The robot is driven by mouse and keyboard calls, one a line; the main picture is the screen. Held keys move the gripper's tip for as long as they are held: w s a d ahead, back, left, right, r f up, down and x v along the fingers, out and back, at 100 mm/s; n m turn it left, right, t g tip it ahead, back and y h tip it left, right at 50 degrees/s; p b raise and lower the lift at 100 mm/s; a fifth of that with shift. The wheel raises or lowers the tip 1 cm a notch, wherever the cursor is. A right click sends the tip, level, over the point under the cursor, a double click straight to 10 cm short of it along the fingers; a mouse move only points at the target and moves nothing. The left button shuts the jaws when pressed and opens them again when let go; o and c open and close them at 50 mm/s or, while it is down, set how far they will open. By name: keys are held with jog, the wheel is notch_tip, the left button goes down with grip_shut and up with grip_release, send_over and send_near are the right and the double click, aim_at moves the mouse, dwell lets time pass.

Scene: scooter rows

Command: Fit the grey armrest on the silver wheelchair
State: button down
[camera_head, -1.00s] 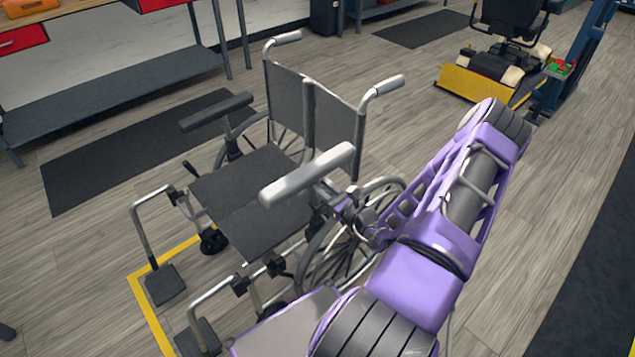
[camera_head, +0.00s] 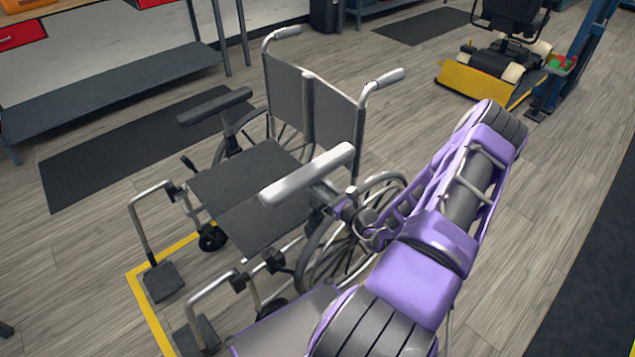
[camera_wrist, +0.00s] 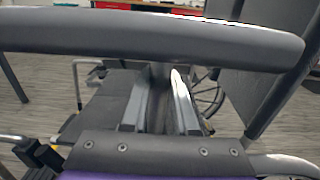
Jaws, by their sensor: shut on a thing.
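The grey armrest (camera_head: 308,175) is a long rounded pad at the near side of the silver wheelchair (camera_head: 335,125). In the wrist view the armrest (camera_wrist: 150,38) runs across the top of the picture. My gripper (camera_head: 328,193) is below the pad, shut on the armrest's stem. In the wrist view both fingers of my gripper (camera_wrist: 160,102) point up toward the pad with the dark stem between them. The stem's lower end and the fitting on the chair frame are hidden by my gripper and arm, so I cannot tell whether they touch.
The wheelchair's far side carries a black armrest (camera_head: 215,105). Its footrests (camera_head: 163,280) stand at the front near yellow floor tape (camera_head: 147,315). A workbench (camera_head: 110,85) is at the back left and a mobility scooter (camera_head: 500,65) at the back right.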

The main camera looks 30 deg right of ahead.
aim_at(318, 204)
jog(key=shift+f+b, duration=0.3)
jog(key=shift+f, duration=1.65)
jog(key=shift+f, duration=0.1)
jog(key=c, duration=0.6)
grip_release()
jog(key=shift+f, duration=0.1)
jog(key=shift+s, duration=0.15)
jog(key=s+d+p, duration=0.1)
jog(key=s+d, duration=0.1)
jog(key=s, duration=1.5)
jog(key=shift+d, duration=0.2)
